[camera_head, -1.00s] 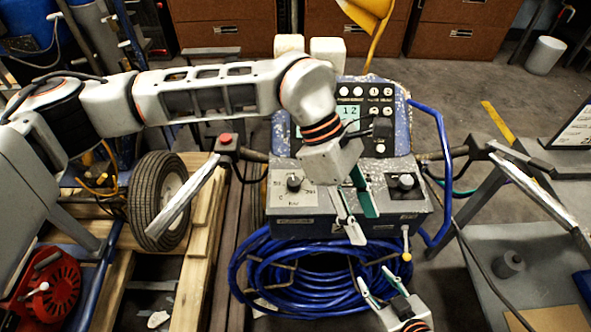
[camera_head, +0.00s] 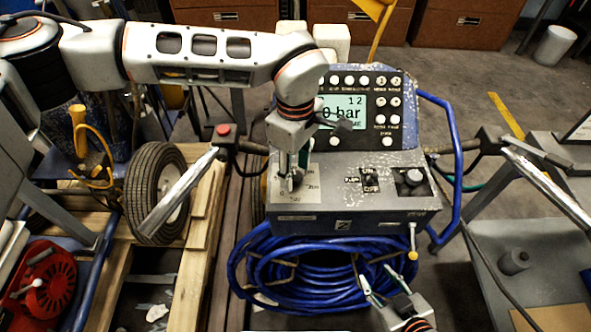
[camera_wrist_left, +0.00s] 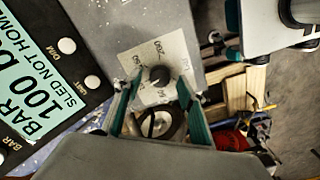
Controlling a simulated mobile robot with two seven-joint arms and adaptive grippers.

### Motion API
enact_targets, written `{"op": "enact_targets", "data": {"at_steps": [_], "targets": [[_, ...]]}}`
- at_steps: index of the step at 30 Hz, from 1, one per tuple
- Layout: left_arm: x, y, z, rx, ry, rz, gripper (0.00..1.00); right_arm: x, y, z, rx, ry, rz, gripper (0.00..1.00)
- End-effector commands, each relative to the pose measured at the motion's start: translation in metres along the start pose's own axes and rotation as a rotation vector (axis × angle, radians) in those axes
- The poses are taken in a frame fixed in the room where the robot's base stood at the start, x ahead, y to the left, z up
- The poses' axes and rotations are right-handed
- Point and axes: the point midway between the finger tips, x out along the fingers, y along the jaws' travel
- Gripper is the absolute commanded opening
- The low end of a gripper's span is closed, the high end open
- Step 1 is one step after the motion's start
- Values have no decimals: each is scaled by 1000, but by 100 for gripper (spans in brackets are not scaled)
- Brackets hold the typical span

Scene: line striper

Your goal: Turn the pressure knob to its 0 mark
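The pressure knob (camera_wrist_left: 158,76) is a small dark knob on a pale dial plate (camera_wrist_left: 165,55) with printed numbers, on the left part of the console's sloped top. My left gripper (camera_head: 292,178) is over this knob, pointing down, and largely hides it in the head view. In the left wrist view the two green fingers (camera_wrist_left: 158,92) are apart with the knob between their tips; contact cannot be told. The knob's pointer direction is unclear. The display (camera_head: 345,112) reads "0 bar" in part; the wrist view shows "100 b". My right gripper (camera_head: 382,283) is open and empty at bottom right.
A second black knob (camera_head: 412,180) is on the console's right side, beside small black labels. A lever with a yellow tip (camera_head: 412,254) hangs at the front right. Coiled blue hose (camera_head: 310,262) lies below. A handle with a red button (camera_head: 224,130) is at left.

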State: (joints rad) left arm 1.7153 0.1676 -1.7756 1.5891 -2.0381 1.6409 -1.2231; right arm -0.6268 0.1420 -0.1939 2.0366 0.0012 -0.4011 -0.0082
Motion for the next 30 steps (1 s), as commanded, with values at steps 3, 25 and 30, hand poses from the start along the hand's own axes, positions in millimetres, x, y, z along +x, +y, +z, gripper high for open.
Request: {"op": "enact_targets", "data": {"at_steps": [3, 25, 30], "targets": [[7, 0, 0, 0, -1, 0, 40, 0, 0, 0, -1, 1, 1, 40], [8, 0, 1, -12, -1, 1, 1, 1, 3, -7, -1, 13, 4, 40], [6, 0, 0, -68, 0, 2, 2, 0, 4, -14, 2, 21, 6, 40]]}}
